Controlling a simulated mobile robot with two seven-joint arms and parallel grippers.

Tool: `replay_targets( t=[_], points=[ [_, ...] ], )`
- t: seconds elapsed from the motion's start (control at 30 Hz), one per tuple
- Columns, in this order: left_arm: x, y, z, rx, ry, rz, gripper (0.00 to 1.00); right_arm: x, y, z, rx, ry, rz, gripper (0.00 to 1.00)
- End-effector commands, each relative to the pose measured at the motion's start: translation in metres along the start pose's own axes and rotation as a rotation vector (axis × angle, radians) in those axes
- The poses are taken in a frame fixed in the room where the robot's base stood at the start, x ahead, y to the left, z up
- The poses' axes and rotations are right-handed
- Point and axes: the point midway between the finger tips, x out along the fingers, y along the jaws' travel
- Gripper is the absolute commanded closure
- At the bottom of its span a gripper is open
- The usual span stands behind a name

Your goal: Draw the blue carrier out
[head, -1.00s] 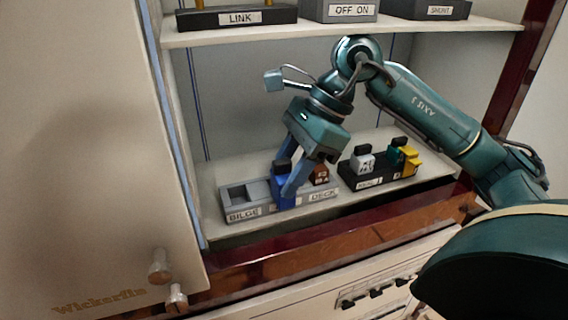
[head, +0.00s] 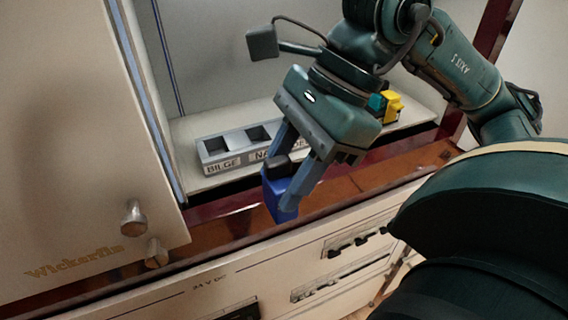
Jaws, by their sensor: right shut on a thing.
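The blue carrier (head: 279,197), with a black top, is between the fingers of my right gripper (head: 283,178). My right gripper is shut on it and holds it in front of the shelf, over the red wooden front edge as seen in the head view. The grey rack (head: 203,165) stands on the shelf behind, with a "BILGE" label at its left and two open, empty slots showing. The rack's right part is hidden behind my gripper. My left gripper is not in view.
A cabinet door (head: 70,130) with knobs fills the left.

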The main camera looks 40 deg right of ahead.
Motion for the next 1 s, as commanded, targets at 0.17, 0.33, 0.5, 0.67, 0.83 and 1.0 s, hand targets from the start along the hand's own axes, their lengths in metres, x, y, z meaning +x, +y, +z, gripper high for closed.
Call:
replay_targets(
  t=[0.17, 0.33, 0.5, 0.67, 0.83, 1.0],
  points=[
    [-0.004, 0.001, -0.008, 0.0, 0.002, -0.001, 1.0, -0.009, 0.0, 0.005, 0.0, -0.001, 0.0, 0.85],
    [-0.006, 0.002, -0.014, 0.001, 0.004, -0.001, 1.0, -0.014, -0.001, 0.008, 0.0, 0.0, 0.0, 0.85],
    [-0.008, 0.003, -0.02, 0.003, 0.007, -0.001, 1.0, -0.02, -0.001, 0.012, 0.0, 0.0, 0.0, 0.85],
    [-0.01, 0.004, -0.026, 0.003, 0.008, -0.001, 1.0, -0.026, -0.001, 0.015, 0.0, -0.001, 0.0, 0.85],
    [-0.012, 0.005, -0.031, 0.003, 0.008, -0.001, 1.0, -0.032, -0.001, 0.018, 0.0, -0.001, 0.001, 0.85],
    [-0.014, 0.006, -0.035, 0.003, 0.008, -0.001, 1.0, -0.036, -0.001, 0.021, 0.0, -0.001, 0.001, 0.85]
  ],
)
